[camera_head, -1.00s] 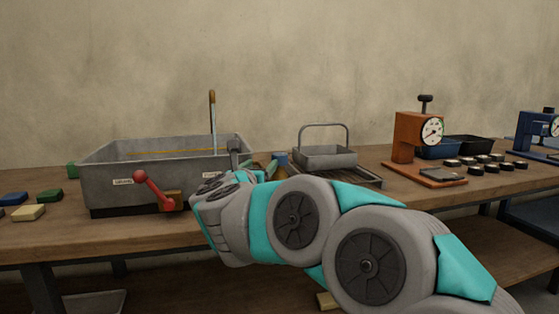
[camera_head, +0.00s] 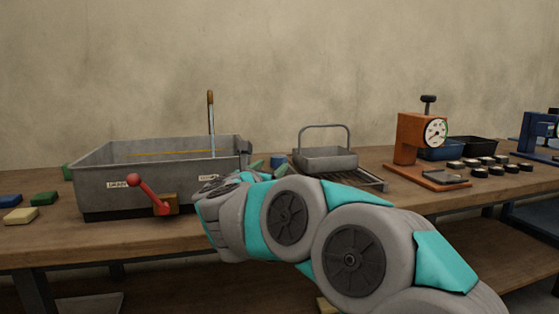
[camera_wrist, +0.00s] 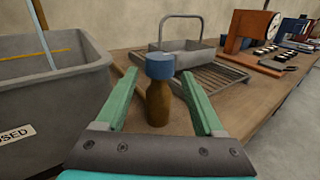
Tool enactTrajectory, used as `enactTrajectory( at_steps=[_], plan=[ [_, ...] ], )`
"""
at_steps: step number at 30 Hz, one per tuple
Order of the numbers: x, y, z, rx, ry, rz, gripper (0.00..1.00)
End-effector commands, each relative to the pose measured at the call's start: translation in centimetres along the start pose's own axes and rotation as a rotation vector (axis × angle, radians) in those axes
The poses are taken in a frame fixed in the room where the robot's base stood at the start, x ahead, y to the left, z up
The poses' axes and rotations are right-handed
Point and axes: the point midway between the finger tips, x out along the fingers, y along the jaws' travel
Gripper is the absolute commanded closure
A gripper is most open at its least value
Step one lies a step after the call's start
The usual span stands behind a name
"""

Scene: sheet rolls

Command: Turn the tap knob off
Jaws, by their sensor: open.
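A red lever with a ball end (camera_head: 148,193) sits on a brass block (camera_head: 176,203) at the front of a grey basin (camera_head: 90,190). The lever tilts up to the left. In the wrist view, my gripper (camera_wrist: 159,77) has its two green fingers spread apart. A brown bottle-shaped piece (camera_wrist: 158,105) with a blue cap (camera_wrist: 160,66) stands between them, with gaps on both sides. The red lever is outside the wrist view. My arm hides most of my gripper in the head view.
The basin wall (camera_wrist: 85,100) is left of my gripper, with a label (camera_wrist: 15,146) ending in "SED". A grey handled tray (camera_head: 325,158) stands on a slatted rack (camera_head: 360,178). An orange gauge press (camera_head: 410,140) is further right. Blocks (camera_head: 20,216) lie left of the basin.

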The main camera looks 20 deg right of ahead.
Motion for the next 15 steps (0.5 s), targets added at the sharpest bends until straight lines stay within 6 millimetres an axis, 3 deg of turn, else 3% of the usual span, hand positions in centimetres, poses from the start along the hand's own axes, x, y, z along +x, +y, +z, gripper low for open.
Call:
enactTrajectory(
  at_steps=[9, 15],
  plan=[
    [4.7, -0.1, 0.0, -0.003, 0.001, -0.002, 0.30],
    [6.5, -0.1, 0.1, 0.000, -0.001, -0.004, 0.30]
  ],
)
